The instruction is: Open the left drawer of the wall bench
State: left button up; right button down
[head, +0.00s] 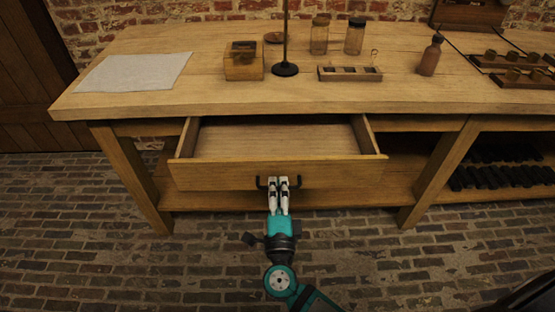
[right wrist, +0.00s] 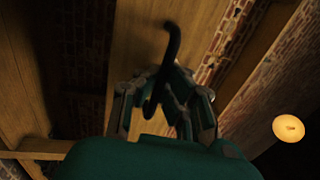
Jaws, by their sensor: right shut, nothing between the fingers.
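The left drawer (head: 225,175) of the wooden wall bench (head: 230,100) stands well open in the head view, and its bare inside shows. A dark bar handle (head: 299,182) is on the middle of its front. My right gripper (head: 278,182) is at the handle, its fingers shut and together. In the right wrist view the dark handle (right wrist: 173,50) runs across in front of the fingers (right wrist: 165,95). I cannot tell whether the fingers touch it. My left gripper is not in view.
On the bench top are a grey cloth (head: 132,72), a wooden box (head: 243,62), a stand (head: 285,69), glass jars (head: 319,38), a small rack (head: 349,74) and a brown bottle (head: 430,57). Brick floor (head: 120,265) in front is clear.

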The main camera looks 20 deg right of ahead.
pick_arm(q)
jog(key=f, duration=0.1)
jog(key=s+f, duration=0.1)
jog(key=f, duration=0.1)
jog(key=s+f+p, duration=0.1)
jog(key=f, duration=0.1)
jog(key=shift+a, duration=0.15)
pick_arm(e)
jog(key=r+v, duration=0.1)
jog(key=v, duration=0.7)
jog(key=shift+s, duration=0.45)
jog(key=shift+a+r, duration=0.1)
jog(key=shift+a, duration=0.05)
jog(key=c, duration=1.4)
grip_release()
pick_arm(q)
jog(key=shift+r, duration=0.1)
pick_arm(e)
jog(key=v, duration=1.2)
jog(key=shift+w, duration=0.1)
